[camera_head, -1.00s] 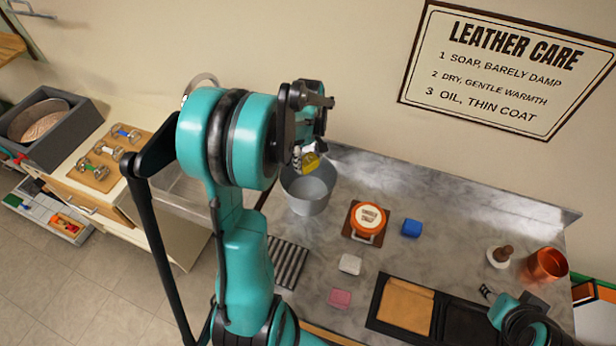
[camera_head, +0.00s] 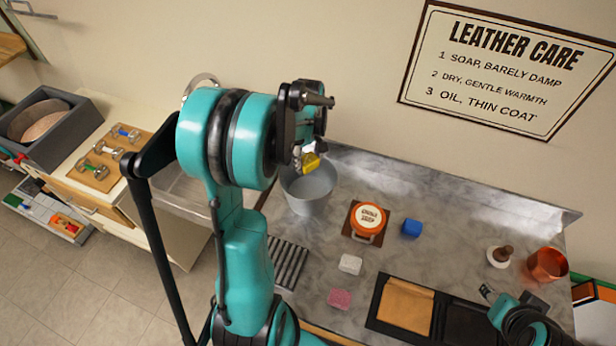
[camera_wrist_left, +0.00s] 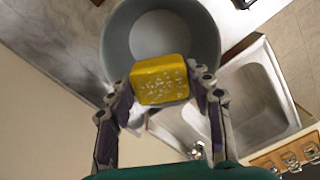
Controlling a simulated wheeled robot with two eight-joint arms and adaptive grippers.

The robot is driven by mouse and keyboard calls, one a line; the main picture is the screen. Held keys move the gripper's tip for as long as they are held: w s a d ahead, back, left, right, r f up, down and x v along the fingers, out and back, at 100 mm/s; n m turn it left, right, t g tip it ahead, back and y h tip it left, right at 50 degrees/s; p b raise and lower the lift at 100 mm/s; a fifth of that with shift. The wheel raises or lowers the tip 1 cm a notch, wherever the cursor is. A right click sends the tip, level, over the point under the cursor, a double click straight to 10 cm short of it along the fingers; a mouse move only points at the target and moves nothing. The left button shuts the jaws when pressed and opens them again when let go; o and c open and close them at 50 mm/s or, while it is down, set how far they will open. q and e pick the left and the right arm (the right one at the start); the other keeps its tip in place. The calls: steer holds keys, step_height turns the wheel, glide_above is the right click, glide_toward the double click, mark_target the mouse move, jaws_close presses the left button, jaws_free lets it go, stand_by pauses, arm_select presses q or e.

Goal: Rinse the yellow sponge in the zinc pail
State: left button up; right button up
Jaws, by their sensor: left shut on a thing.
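The yellow sponge (camera_head: 310,163) is held by my left gripper (camera_head: 304,150) above the zinc pail (camera_head: 312,193). In the left wrist view the sponge (camera_wrist_left: 160,80), with pale specks on its face, sits between both fingers of the left gripper (camera_wrist_left: 162,90). The pail (camera_wrist_left: 118,38) lies beyond it, its grey inside partly hidden by the sponge. The pail stands upright at the counter's back left. My right gripper (camera_head: 487,293) is at the lower right edge; its jaws are too small to read.
A copper cup (camera_head: 547,265) stands far right. A sink (camera_wrist_left: 262,88) adjoins on the left.

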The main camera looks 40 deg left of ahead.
mark_target(308, 159)
arm_select(q)
steer(key=shift+r, duration=0.1)
stand_by(0.3)
steer(key=shift+r+p, duration=1.45)
steer(key=shift+r, duration=0.5)
steer(key=shift+f, duration=0.1)
